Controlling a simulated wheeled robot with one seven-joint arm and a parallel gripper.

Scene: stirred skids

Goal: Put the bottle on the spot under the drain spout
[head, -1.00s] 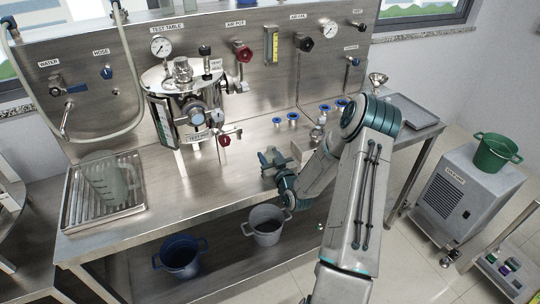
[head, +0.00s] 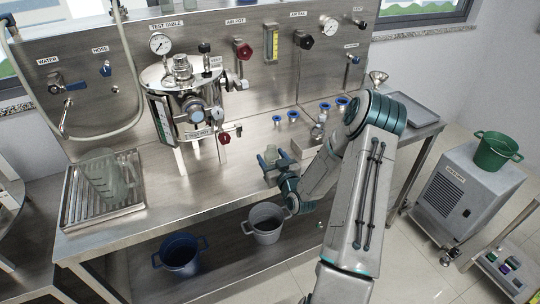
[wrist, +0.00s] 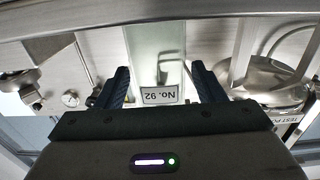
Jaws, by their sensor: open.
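A small clear bottle (head: 270,154) shows at my gripper, near the front edge of the steel bench. In the wrist view the bottle (wrist: 158,55) is pale and see-through, with an upside-down label "No. 92". My gripper (head: 272,163) is open, with one dark finger on each side of the bottle; the wrist view also shows the gripper (wrist: 160,88). I cannot tell whether the bottle's base rests on the bench. The steel test pot (head: 186,100) stands to the left, with a red-handled drain valve (head: 223,138) low on its right side. The spot under its spout is not clearly visible.
A slatted tray (head: 105,190) with a clear jug is at the bench's left. Several blue-rimmed fittings (head: 293,115) and a small box (head: 303,148) are to the right of my gripper. A grey bucket (head: 266,222) and blue bucket (head: 180,254) sit on the lower shelf.

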